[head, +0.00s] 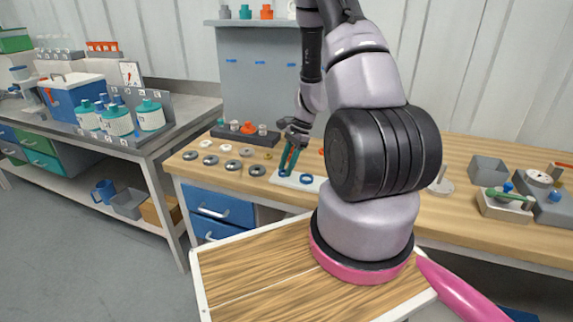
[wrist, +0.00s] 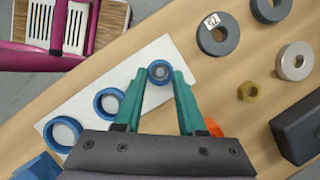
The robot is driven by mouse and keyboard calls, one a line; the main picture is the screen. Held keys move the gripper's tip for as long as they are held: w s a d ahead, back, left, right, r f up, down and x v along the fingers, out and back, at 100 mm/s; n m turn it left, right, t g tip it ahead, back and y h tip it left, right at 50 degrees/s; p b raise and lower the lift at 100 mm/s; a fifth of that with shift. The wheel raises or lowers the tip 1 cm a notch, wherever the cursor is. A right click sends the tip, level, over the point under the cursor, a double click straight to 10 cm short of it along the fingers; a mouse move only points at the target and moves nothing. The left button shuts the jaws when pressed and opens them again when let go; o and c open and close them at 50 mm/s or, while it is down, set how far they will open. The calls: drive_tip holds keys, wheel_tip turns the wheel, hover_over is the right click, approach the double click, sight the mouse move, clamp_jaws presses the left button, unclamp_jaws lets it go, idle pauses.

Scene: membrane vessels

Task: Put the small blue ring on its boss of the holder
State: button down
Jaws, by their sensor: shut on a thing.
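The small blue ring (wrist: 160,72) is between the tips of my gripper's teal fingers (wrist: 158,76) in the wrist view. My gripper is shut on it. A pale grey round shows inside the ring, over the right part of the white holder plate (wrist: 80,98). I cannot tell whether the ring is around a boss and down on the plate, or still above it. Two larger blue rings, a middle one (wrist: 109,102) and a big one (wrist: 63,134), sit around pale bosses on the same plate. In the head view my gripper (head: 289,165) points down at the holder (head: 318,187).
Grey rings and washers (wrist: 218,34) and a brass nut (wrist: 247,91) lie on the wooden bench right of the holder in the wrist view. A dark block (wrist: 298,130) is at the right edge. An orange thing (wrist: 214,128) is partly hidden behind my gripper.

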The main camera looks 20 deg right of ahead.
drive_tip(key=shift+c, duration=2.1)
unclamp_jaws()
drive_tip(key=shift+r, duration=0.1)
drive_tip(key=v, duration=1)
drive_tip(key=shift+r, duration=0.35)
drive_tip(key=shift+d, duration=0.1)
